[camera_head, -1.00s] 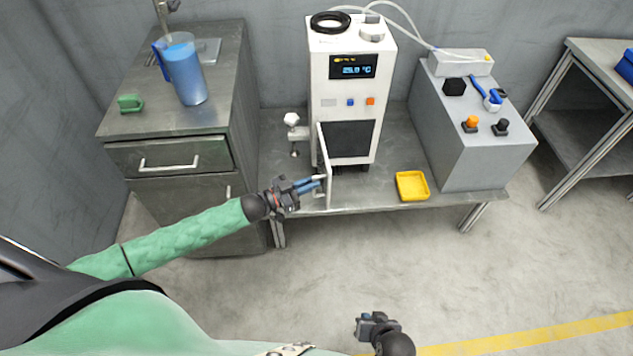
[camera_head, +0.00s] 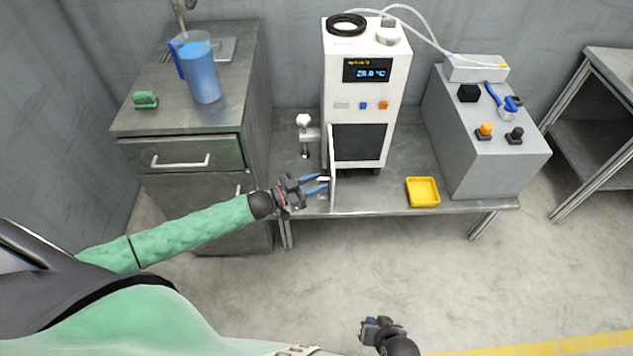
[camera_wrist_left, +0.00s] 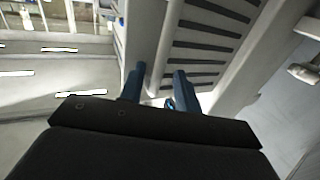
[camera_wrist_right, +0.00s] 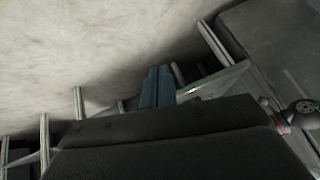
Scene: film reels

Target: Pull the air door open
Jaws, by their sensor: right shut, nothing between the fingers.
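The air door (camera_head: 332,168) is a thin white panel at the left front of the white machine (camera_head: 365,75). It stands swung out, nearly edge-on to me, leaving the dark front (camera_head: 360,142) exposed. A small pale handle (camera_head: 323,179) sticks out from its left side. My left gripper (camera_head: 320,182) is open, its blue fingertips at the handle; contact cannot be told. In the left wrist view its fingers (camera_wrist_left: 158,82) are apart, beside a white slotted panel (camera_wrist_left: 205,45). My right gripper (camera_head: 374,326) is shut and empty, low in front of the bench; its fingers (camera_wrist_right: 158,85) are together.
A yellow tray (camera_head: 423,192) lies on the bench right of the machine. A grey control box (camera_head: 485,150) stands farther right. A clamp-like fitting (camera_head: 305,134) sits left of the door. A cabinet with a blue jug (camera_head: 202,78) stands left. Floor in front is clear.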

